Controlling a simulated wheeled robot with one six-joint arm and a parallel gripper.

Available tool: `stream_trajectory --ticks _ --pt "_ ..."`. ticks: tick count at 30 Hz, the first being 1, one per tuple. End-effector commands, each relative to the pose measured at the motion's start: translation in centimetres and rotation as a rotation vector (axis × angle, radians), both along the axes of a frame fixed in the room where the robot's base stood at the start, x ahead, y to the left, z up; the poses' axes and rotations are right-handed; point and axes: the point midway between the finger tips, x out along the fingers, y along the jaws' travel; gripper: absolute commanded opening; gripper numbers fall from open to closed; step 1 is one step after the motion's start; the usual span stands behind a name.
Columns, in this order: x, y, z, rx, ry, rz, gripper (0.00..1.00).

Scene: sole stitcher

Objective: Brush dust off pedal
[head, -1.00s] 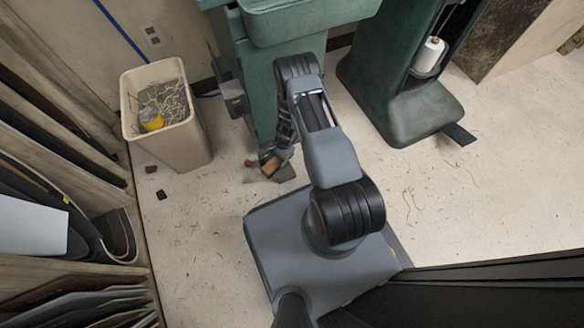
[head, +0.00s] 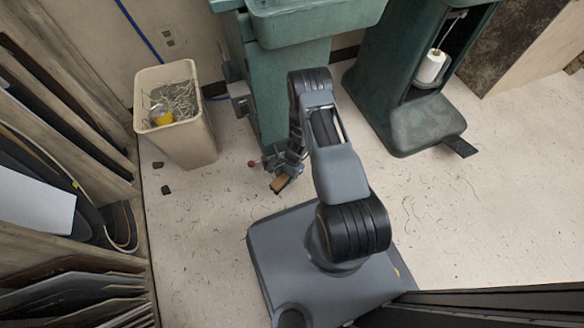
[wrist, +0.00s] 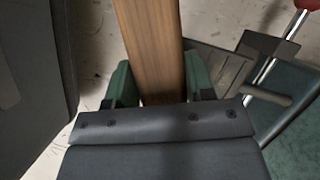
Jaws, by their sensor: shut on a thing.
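My gripper (head: 286,172) is shut on a brush with a wooden handle (head: 280,184), low by the foot of the green machine (head: 275,90). In the wrist view the brown wood (wrist: 150,40) stands between the two green fingers, and its bristles cannot be seen. In the head view my arm and gripper largely hide that spot. Dust on the plate cannot be made out.
A red-knobbed metal lever (wrist: 262,78) crosses beside the plate. A beige bin (head: 180,130) with wire scraps stands left of the machine. A second green machine (head: 405,100) with its own dark pedal (head: 460,146) stands right. Open floor lies between.

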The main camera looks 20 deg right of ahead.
Motion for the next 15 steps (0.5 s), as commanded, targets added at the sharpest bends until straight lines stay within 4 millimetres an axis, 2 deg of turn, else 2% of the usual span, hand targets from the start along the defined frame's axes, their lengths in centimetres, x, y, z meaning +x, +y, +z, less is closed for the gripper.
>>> stream_trajectory --ticks 1,15 --pt "0.1 -0.1 1.3 -0.001 -0.003 -0.001 0.3" --pt "0.1 0.0 5.4 -0.001 -0.003 0.002 0.3"
